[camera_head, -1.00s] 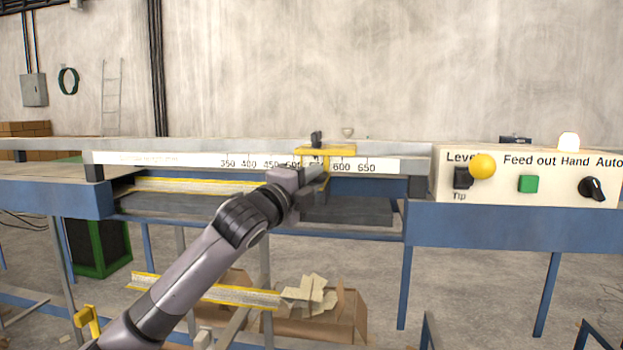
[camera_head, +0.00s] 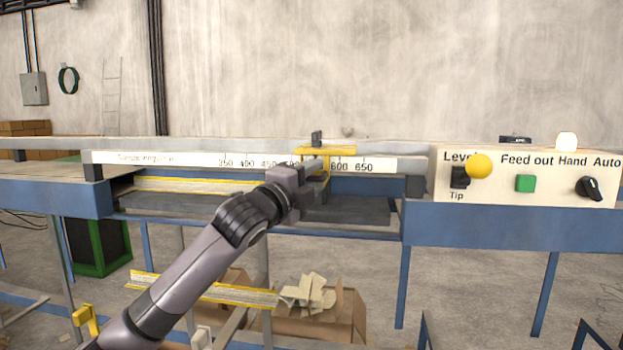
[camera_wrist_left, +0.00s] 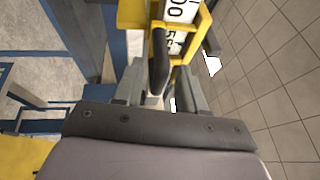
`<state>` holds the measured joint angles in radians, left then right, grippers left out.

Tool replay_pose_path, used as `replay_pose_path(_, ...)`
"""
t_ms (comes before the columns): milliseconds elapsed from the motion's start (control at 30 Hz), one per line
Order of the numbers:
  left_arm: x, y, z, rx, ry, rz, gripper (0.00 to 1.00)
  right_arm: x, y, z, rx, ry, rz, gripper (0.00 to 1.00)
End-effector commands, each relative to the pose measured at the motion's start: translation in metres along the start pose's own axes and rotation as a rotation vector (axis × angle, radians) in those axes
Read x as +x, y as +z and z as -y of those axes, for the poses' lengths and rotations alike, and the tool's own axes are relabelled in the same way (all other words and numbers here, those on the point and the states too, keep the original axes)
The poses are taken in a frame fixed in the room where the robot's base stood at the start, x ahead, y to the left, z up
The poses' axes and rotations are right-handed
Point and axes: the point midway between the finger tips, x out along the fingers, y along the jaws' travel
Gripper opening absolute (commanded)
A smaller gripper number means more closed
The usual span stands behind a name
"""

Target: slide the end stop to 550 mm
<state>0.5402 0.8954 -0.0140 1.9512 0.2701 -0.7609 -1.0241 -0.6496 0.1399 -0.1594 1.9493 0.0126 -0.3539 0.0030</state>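The yellow end stop (camera_head: 341,150) sits on the white scale rail (camera_head: 200,159), between the visible 450 and 600 marks. In the left wrist view, its yellow frame (camera_wrist_left: 203,38) surrounds part of the scale, with digits that look like "55" and "00". Its dark handle (camera_wrist_left: 158,60) points towards my gripper. My left gripper (camera_head: 322,166) is at the front of the stop and hides the scale around 500. In the left wrist view, its fingers (camera_wrist_left: 159,82) stand either side of the handle, with small gaps visible. My right gripper is in neither view.
A yellow-edged strip (camera_head: 190,185) lies in the bench below the rail. A cardboard box (camera_head: 345,315) with offcuts sits underneath.

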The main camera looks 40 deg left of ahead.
Motion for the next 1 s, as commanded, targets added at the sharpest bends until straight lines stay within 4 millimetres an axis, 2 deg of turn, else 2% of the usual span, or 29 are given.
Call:
replay_pose_path(167, -0.011, 0.000, -0.003, 0.004, 0.001, 0.000, 0.40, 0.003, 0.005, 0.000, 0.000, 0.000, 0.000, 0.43)
replay_pose_path(400, -0.045, 0.000, -0.004, 0.005, 0.000, -0.001, 0.40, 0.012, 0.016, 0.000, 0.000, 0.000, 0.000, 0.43)
replay_pose_path(600, -0.065, 0.000, -0.002, 0.001, -0.001, -0.001, 0.40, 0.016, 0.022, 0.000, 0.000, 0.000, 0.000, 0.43)
replay_pose_path(1000, -0.071, 0.000, 0.001, -0.001, -0.002, 0.000, 0.40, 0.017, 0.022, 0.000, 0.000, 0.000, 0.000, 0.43)
